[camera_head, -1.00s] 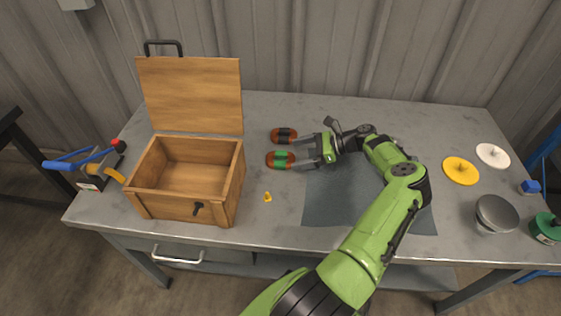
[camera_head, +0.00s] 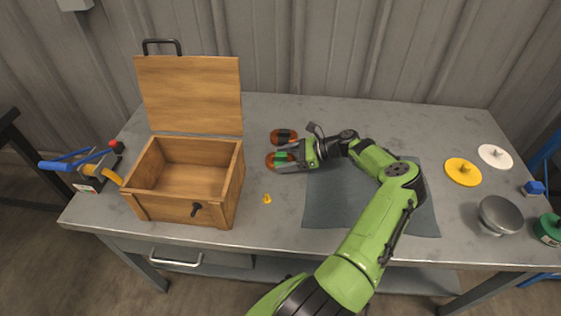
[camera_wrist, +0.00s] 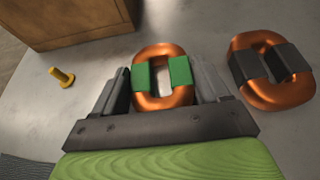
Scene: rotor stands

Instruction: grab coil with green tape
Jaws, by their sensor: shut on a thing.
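The coil with green tape (camera_wrist: 150,77) is a copper ring with two green bands, lying on the table.
An open wooden box (camera_head: 187,182) stands left of the coils, its lid up. A small yellow bolt (camera_head: 267,199) stands between box and mat. A grey mat (camera_head: 330,205) lies under my arm. Yellow disc (camera_head: 463,171), white disc (camera_head: 494,156) and grey bowl (camera_head: 498,214) are at right.

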